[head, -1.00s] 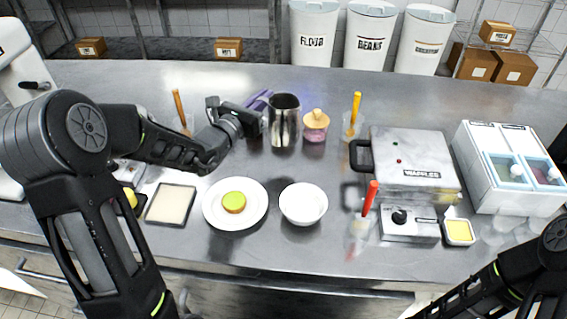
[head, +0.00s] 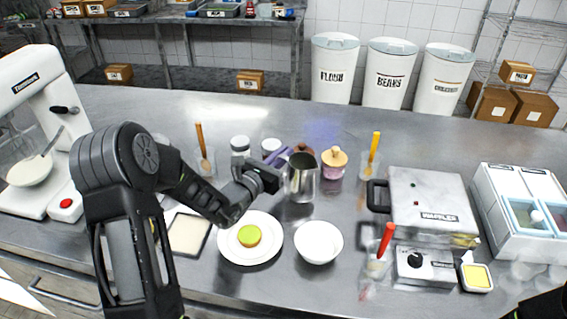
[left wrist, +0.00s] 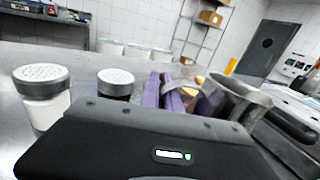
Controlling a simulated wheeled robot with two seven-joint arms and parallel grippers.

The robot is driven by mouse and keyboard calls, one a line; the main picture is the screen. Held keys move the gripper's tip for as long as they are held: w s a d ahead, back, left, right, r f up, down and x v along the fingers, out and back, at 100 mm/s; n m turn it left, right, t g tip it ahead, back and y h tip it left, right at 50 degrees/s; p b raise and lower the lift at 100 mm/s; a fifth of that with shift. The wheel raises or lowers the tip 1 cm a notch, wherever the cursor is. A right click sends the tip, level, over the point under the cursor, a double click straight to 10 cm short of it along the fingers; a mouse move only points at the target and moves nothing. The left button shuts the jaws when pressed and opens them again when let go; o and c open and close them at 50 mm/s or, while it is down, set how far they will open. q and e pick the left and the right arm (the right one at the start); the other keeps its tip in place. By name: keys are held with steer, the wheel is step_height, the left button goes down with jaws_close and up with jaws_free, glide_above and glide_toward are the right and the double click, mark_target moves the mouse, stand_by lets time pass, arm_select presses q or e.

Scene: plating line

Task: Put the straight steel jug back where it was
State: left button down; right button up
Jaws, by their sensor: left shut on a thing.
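The straight steel jug (head: 300,180) is upright at the middle of the counter, behind the white bowl (head: 318,242). My left gripper (head: 284,165) comes in from the left and is shut on the jug's upper part. In the left wrist view the purple fingers (left wrist: 176,92) reach to the jug (left wrist: 238,98), whose rim and open mouth show at the right. Whether the jug's base touches the counter I cannot tell.
A pink jar with a wooden lid (head: 333,163) stands close right of the jug. Shakers (head: 240,147) stand behind the left gripper. A waffle maker (head: 425,205) is to the right. A plate with a green-topped cake (head: 249,258) is in front, left of the bowl.

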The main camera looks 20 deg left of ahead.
arm_select(q)
step_height(320, 180, down, 3)
steer(key=shift+f, duration=0.15)
steer(key=c, duration=2)
jaws_free()
steer(key=shift+f, duration=0.1)
steer(key=shift+c, duration=0.2)
steer(key=o, duration=0.5)
steer(key=shift+c, duration=0.2)
steer(key=s, duration=0.3)
steer(key=s+a+b, duration=0.1)
steer(key=s, duration=0.3)
steer(key=s+a+b, duration=0.1)
steer(key=s, duration=0.2)
steer(key=shift+s, duration=0.95)
steer(key=shift+s, duration=0.1)
